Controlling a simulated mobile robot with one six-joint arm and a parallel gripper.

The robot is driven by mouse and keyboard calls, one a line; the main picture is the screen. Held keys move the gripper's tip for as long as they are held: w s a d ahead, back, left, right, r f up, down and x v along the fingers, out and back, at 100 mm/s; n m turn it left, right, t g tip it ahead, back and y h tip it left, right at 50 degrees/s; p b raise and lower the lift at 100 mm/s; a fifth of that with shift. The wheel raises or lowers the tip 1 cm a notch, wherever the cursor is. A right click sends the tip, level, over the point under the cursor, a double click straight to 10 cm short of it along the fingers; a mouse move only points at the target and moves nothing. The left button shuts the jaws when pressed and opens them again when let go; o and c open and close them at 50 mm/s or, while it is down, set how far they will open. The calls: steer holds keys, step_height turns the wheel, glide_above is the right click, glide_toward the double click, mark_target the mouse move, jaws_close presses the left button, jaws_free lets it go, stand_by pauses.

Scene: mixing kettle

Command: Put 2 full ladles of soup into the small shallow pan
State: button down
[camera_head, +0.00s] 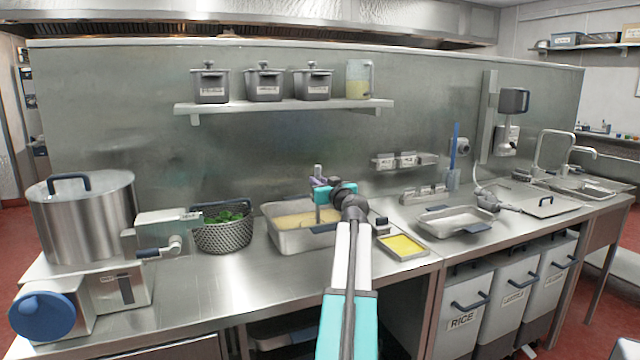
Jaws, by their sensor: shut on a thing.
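My gripper (319,192) is in the middle, shut on an upright thin handle (318,169) that looks like the ladle's. It is over the large deep pan (291,245), which holds pale yellow-beige soup (305,219). The handle's lower end goes down toward the soup; the ladle's bowl is not visible. A small shallow pan (408,256) with a bright yellow filling stands right of my arm. Further right is a wider, shallow metal pan (440,231) that looks empty. My arm covers part of the counter between the deep pan and the small pan.
A large lidded kettle (85,225) and a dark basket of greens (222,236) stand at the left. A wall shelf (285,106) with lidded containers hangs above the deep pan. A sink (580,190) is at the far right. The front counter (240,295) is clear.

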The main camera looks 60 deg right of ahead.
steer(key=shift+r, duration=0.1)
step_height(320, 180, up, 13)
steer(key=p, duration=0.3)
steer(key=shift+p, duration=0.3)
stand_by(0.6)
steer(key=shift+a, duration=0.1)
steer(key=shift+s, duration=0.15)
stand_by(0.5)
